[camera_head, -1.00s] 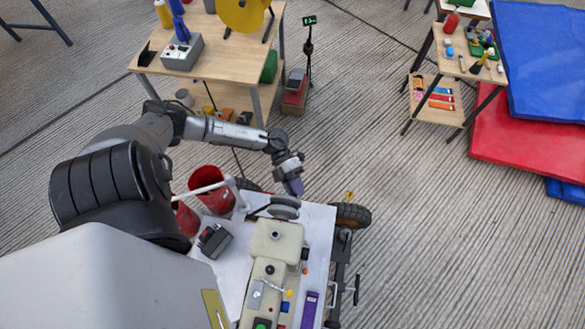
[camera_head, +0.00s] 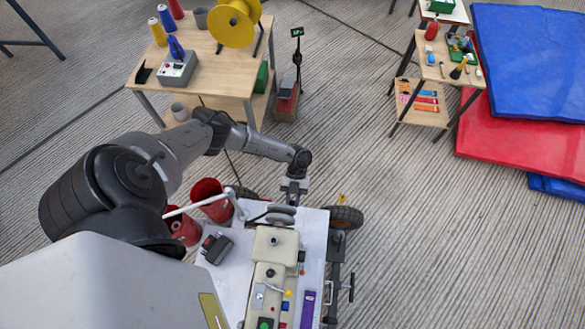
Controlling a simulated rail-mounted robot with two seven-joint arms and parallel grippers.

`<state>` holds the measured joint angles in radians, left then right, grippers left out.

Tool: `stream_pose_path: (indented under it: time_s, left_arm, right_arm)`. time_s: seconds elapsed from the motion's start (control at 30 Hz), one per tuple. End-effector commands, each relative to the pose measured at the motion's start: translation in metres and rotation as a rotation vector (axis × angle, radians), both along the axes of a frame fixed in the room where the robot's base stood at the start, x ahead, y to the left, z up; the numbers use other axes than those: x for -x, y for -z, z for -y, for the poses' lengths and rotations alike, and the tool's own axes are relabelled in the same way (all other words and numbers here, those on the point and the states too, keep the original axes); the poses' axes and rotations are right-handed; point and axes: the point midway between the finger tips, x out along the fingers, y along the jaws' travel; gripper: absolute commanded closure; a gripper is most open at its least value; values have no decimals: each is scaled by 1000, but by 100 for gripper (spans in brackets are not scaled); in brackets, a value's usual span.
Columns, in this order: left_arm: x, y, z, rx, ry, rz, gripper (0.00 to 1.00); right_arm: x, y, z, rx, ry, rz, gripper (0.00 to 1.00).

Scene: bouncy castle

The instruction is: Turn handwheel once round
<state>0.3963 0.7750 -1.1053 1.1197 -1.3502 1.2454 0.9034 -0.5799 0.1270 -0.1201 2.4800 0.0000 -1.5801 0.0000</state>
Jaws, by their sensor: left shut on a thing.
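The handwheel appears to be the grey round disc (camera_head: 281,217) at the far end of a cream machine (camera_head: 270,243) on a white-topped cart. My left arm reaches over from the left and bends down at the wrist. My left gripper (camera_head: 291,201) is at the far rim of the disc, fingers pointing toward it. It is shut on the handwheel, though the wrist and the small scale hide the exact contact. My right gripper is not in view.
Red buckets (camera_head: 211,200) stand at the cart's left, beside a white bar and a dark box (camera_head: 216,247). A wheel (camera_head: 346,217) and crank parts are on the cart's right. A wooden table (camera_head: 204,65) with a yellow reel (camera_head: 234,22) stands behind. Open floor lies to the right.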

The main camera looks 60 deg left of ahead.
Motion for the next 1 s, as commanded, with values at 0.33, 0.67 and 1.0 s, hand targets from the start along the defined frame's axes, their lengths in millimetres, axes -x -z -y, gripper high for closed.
stream_pose_path:
  time_s: [0.33, 0.67, 1.0]
  left_arm:
    - [0, 5, 0, -91, 0, -126, 100]
    - [1, 7, 0, -113, 0, -161, 100]
    - [1, 7, 0, -113, 0, -161, 76]
  right_arm:
    - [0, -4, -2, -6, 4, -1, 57]
    - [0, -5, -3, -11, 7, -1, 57]
    - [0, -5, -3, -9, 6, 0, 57]
